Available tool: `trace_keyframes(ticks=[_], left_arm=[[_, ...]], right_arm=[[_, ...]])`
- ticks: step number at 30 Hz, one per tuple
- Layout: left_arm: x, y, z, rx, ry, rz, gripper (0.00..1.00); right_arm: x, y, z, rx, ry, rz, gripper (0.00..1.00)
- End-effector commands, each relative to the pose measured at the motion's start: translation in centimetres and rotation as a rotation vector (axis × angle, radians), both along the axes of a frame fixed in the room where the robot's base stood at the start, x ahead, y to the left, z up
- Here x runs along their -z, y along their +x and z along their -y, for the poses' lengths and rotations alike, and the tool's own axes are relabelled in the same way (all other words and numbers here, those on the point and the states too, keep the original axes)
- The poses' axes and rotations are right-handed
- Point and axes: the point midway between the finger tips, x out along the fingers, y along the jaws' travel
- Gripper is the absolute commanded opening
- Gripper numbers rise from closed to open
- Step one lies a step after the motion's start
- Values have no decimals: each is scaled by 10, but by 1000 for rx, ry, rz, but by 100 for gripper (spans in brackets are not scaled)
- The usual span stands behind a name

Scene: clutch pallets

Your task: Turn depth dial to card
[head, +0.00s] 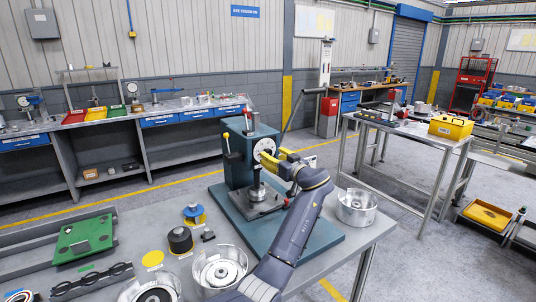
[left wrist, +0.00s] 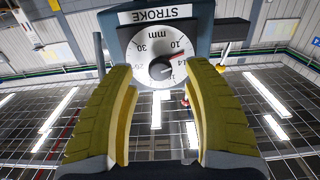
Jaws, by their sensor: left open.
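The depth dial (head: 264,146) is a round white disc on the front of the dark teal press (head: 236,160). In the left wrist view the dial (left wrist: 160,50) shows upside down, with a mm scale, a STROKE label (left wrist: 162,14) and a red pointer toward the right. My left gripper (head: 276,157) is at the dial in the head view. In the left wrist view its two yellow-padded fingers (left wrist: 160,72) are spread wide, with the dial's lower part in line between them. I cannot tell whether they touch it. I cannot make out a card. My right gripper is not in view.
The press stands on a teal base plate (head: 322,238) on the grey bench. Metal bowls (head: 356,207), a black cylinder (head: 180,240), a blue-topped part (head: 194,213) and a green board (head: 83,237) lie around it. A long lever (head: 300,100) rises beside the press.

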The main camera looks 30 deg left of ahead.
Motion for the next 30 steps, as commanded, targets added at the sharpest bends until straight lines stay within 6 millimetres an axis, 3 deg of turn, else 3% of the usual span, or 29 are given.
trace_keyframes(ticks=[9,23,30], left_arm=[[0,13,-28,-1,0,-1,50],[0,15,-33,-1,0,-1,50],[0,16,-33,-1,0,-1,26]], right_arm=[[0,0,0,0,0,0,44],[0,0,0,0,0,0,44],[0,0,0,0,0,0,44]])
